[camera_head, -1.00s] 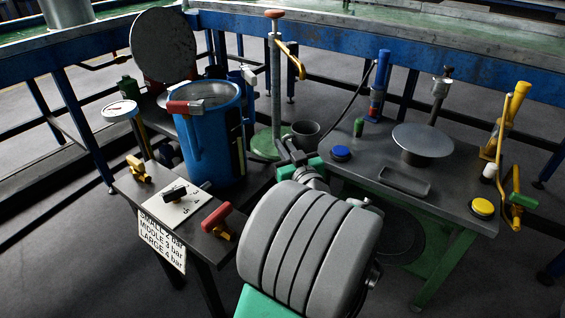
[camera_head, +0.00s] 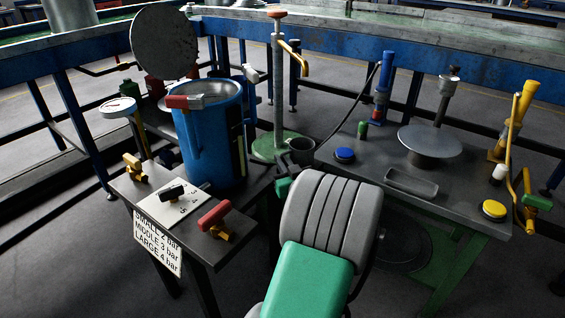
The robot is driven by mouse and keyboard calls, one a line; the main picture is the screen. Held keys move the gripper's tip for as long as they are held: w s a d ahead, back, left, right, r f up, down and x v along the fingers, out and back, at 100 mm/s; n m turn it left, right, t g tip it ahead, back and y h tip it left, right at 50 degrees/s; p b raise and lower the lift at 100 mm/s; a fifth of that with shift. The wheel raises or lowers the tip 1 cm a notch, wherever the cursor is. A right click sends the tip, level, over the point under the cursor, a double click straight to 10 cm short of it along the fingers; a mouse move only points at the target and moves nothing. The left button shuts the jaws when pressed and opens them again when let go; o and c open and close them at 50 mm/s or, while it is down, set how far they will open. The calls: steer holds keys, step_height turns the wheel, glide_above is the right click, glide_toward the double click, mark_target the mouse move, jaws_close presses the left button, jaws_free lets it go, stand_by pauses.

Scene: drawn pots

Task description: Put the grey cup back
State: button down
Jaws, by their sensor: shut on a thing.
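The grey cup (camera_head: 302,152) is a small dark grey cup, upright as far as I can see, in the gap between the left stand and the right bench. My gripper (camera_head: 293,170) is shut on the cup at its near left side. A green part of the gripper shows below the cup, but my grey and green arm hides most of the gripper. Whether the cup touches anything beneath it cannot be told.
A blue pot (camera_head: 212,130) with an open round lid (camera_head: 164,43) stands on the left. Behind the cup is a green round base (camera_head: 268,146) with an upright post. The right bench (camera_head: 380,165) carries a blue button (camera_head: 345,155), a shallow tray (camera_head: 412,183) and a round plate (camera_head: 430,141).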

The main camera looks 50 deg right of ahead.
steer(key=c, duration=1.5)
jaws_free()
steer(key=shift+c, duration=0.2)
steer(key=shift+r+p, duration=0.25)
steer(key=shift+p, duration=0.1)
steer(key=p+v, duration=0.1)
steer(key=v, duration=1.1)
steer(key=shift+s+f, duration=0.1)
